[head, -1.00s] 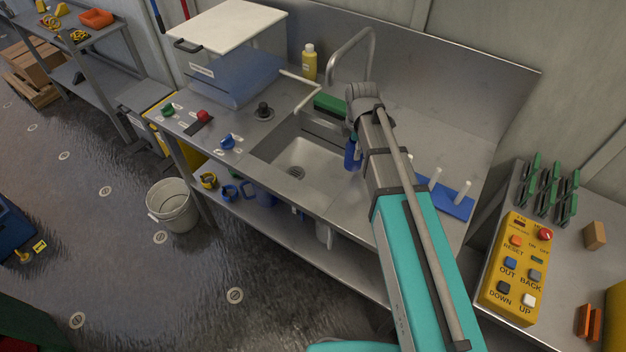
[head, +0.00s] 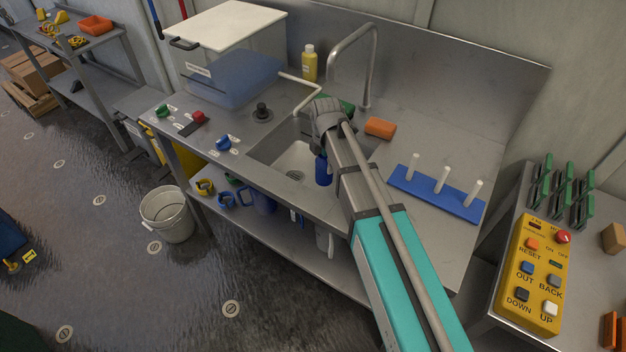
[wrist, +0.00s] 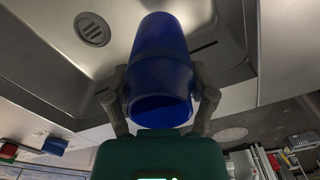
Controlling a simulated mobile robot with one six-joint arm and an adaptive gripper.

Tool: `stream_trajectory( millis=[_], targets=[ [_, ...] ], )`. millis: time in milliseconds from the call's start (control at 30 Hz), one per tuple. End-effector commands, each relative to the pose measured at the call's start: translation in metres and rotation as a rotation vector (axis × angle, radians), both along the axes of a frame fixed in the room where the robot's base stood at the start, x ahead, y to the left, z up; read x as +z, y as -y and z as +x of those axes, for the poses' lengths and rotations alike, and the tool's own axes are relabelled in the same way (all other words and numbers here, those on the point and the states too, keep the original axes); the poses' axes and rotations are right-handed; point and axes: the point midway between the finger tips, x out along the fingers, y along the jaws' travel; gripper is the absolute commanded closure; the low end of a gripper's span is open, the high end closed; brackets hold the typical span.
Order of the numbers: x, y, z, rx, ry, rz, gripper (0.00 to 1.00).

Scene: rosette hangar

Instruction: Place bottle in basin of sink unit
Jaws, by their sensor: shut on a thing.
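The blue bottle (head: 323,171) is held in my gripper above the sink unit, at the right part of the basin (head: 292,158) in the head view. The wrist view shows the bottle (wrist: 165,50) between both fingers of my gripper (wrist: 162,88), which is shut on it. Behind the bottle, the steel basin (wrist: 125,25) shows with its round drain to the left. In the head view my wrist hides the back right of the basin and most of the gripper. I cannot tell how far the bottle is above the basin floor.
A curved tap (head: 366,65) stands behind the basin. An orange sponge (head: 380,128) and a blue peg rack (head: 437,195) lie to the right. A yellow bottle (head: 309,63) and a lidded clear box (head: 232,60) stand at the back left. A yellow control box (head: 530,270) is at the right.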

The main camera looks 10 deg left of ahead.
Motion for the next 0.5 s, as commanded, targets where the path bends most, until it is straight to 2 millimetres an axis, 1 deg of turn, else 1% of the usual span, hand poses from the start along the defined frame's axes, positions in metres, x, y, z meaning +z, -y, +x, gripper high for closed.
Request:
stream_trajectory(
  millis=[133,267,500],
  targets=[
    [-0.003,0.0,0.0,-0.001,0.0,0.0,0.7],
    [-0.011,0.001,0.0,-0.002,0.0,0.0,0.7],
    [-0.034,0.001,0.0,-0.002,0.0,0.0,0.7]
  ],
)
